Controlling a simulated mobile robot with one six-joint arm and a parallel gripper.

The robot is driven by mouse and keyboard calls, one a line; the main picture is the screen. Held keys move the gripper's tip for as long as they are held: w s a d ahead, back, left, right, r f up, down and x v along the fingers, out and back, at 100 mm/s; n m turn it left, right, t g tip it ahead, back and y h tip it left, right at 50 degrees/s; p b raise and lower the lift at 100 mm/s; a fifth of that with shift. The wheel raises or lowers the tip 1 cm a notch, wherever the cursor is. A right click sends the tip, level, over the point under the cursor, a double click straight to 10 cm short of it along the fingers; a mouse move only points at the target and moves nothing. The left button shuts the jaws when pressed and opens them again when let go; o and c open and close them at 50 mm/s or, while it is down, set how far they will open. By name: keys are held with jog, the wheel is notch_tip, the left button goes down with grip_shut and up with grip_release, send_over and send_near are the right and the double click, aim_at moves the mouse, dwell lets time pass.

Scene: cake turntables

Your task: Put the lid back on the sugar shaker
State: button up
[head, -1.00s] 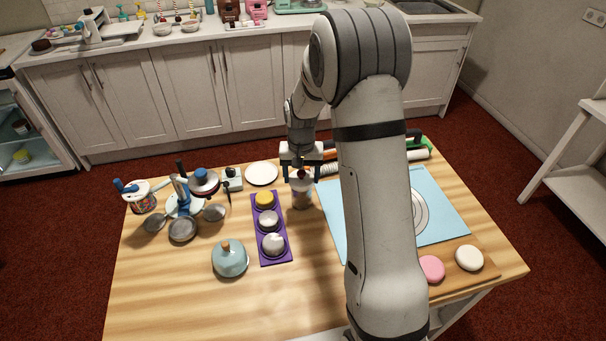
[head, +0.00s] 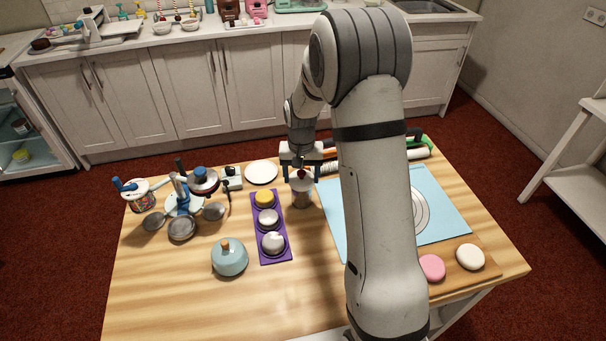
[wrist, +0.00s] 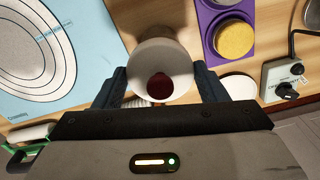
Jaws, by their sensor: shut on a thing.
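The sugar shaker (head: 302,196) stands upright on the wooden table, right of the purple tray. Its pale lid (wrist: 178,62) with a dark red knob (wrist: 160,87) sits between my fingers; it also shows at the shaker's top in the head view (head: 294,182). My gripper (head: 301,173) points down over the shaker, shut on the lid with one finger on each side. The lid lines up with the shaker's mouth. I cannot tell whether it rests on the rim or hangs just above. The shaker body (wrist: 150,20) is partly hidden behind the lid in the wrist view.
A blue mat (head: 335,215) lies on the right, partly behind my arm. A white plate (head: 262,173) is behind left. The front table is clear.

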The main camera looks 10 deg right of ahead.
dwell(0.3)
jog(key=o, duration=1)
jog(key=shift+o, duration=0.5)
jog(key=shift+o, duration=0.7)
jog(key=shift+r+p, duration=2.05)
jog(key=shift+r, duration=1.4)
jog(key=shift+c, duration=0.3)
